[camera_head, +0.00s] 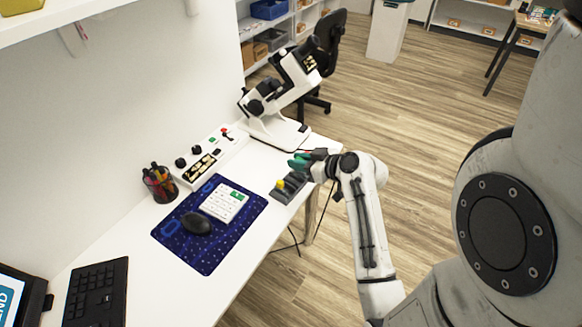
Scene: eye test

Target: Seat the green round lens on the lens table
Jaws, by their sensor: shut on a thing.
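My gripper (309,159) is over the right edge of the white desk, above a dark grey rack. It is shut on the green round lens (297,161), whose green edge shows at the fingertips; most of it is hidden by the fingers. A white and black tilted instrument (272,122) stands at the far end of the desk, up and left of my gripper and apart from it. Its lens table is too small to make out clearly from here.
The dark grey rack (287,195) holds a yellow piece (280,184).

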